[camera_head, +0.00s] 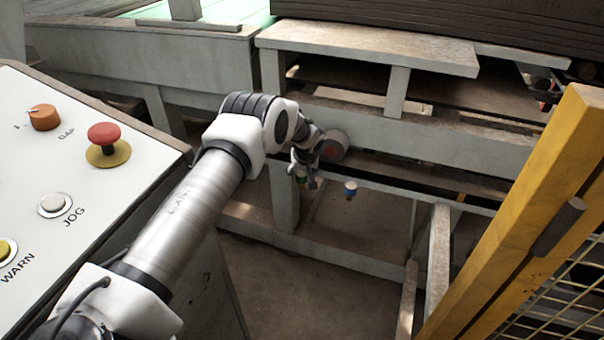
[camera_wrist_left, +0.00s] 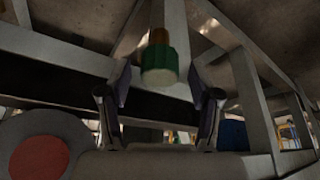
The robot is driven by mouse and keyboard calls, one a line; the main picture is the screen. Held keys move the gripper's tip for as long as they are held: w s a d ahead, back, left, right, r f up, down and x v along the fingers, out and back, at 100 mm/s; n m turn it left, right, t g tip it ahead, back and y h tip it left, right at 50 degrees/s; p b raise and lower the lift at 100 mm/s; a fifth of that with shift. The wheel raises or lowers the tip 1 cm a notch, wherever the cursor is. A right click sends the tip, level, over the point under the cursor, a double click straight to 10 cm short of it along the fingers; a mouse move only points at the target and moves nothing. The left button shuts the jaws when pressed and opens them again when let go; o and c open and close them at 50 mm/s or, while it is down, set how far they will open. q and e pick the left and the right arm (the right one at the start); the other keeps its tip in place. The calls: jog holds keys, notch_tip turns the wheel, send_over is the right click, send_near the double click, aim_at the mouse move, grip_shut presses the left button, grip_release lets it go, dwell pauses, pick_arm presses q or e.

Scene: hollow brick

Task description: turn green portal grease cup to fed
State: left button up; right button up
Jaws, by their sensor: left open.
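The green grease cup (camera_wrist_left: 160,62) hangs below a brass-coloured fitting in the left wrist view. My left gripper (camera_wrist_left: 160,88) is open, with one finger on each side of the cup's line and visible gaps to it. I cannot tell whether the cup is fully between the pads in depth. In the head view my left gripper (camera_head: 308,178) is under the frame's beam, and the green cup (camera_head: 301,176) is mostly hidden behind it. The cup's turn position cannot be read. My right gripper is not in view.
A blue cup (camera_head: 350,187) hangs just right of the gripper. A grey round part with a reddish face (camera_head: 333,147) is close above it. A grey post (camera_head: 284,195) stands at left, a yellow guard post (camera_head: 520,215) at right, and a control panel (camera_head: 85,200) at far left.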

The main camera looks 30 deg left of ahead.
pick_arm(q)
jog(key=shift+f, duration=0.15)
jog(key=c, duration=1.1)
jog(key=shift+a+m+t+h, duration=0.1)
jog(key=shift+m+t+h, duration=0.3)
jog(key=shift+m, duration=1.2)
jog(key=o, duration=1.1)
jog(key=v, duration=1.2)
